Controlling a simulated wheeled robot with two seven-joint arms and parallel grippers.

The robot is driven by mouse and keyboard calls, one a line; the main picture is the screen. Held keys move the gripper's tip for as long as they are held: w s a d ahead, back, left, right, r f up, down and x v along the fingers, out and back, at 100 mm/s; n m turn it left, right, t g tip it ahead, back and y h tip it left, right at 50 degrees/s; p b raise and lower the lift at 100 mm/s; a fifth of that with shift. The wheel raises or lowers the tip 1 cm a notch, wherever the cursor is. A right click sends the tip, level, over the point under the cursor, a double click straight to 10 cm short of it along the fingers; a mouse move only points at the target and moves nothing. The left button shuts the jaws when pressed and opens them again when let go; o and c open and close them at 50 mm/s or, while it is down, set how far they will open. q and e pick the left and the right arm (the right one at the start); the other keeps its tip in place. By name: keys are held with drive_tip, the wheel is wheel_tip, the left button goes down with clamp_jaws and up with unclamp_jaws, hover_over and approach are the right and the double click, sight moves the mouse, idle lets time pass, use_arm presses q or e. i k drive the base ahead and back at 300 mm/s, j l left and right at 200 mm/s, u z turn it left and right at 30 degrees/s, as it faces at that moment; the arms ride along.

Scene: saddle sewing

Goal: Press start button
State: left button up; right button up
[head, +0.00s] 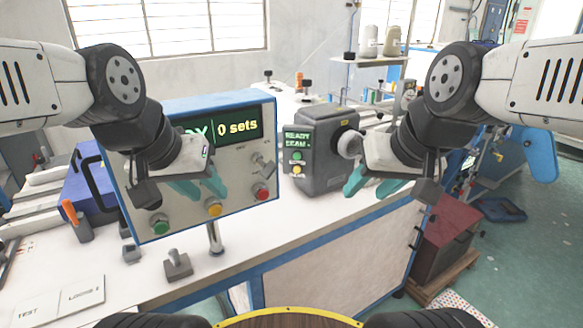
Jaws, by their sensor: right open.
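The control box (228,165) has a blue rim and a display reading "0 sets". Along its lower edge are a green button (160,226), a yellow button (214,208) and a red button (262,193). None has a readable start label. My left gripper (202,189) is in front of the box, its teal fingers above and between the green and yellow buttons. I cannot tell how far its fingers are apart. My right gripper (371,184) is open and empty, right of the box, in front of the grey machine (322,176).
The grey machine's small panel (297,150) reads "READY" and has a green and a yellow button. A small metal fixture (177,264) stands on the white table (235,275) below the box. An orange-handled tool (70,212) is at left. Thread cones stand at the back.

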sight(162, 228)
drive_tip(key=k+j+u, duration=0.35)
drive_tip(key=j, duration=0.35)
drive_tip(key=k+j+u, duration=0.15)
drive_tip(key=j, duration=0.25)
drive_tip(key=k+l, duration=0.05)
drive_tip(key=k, duration=0.05)
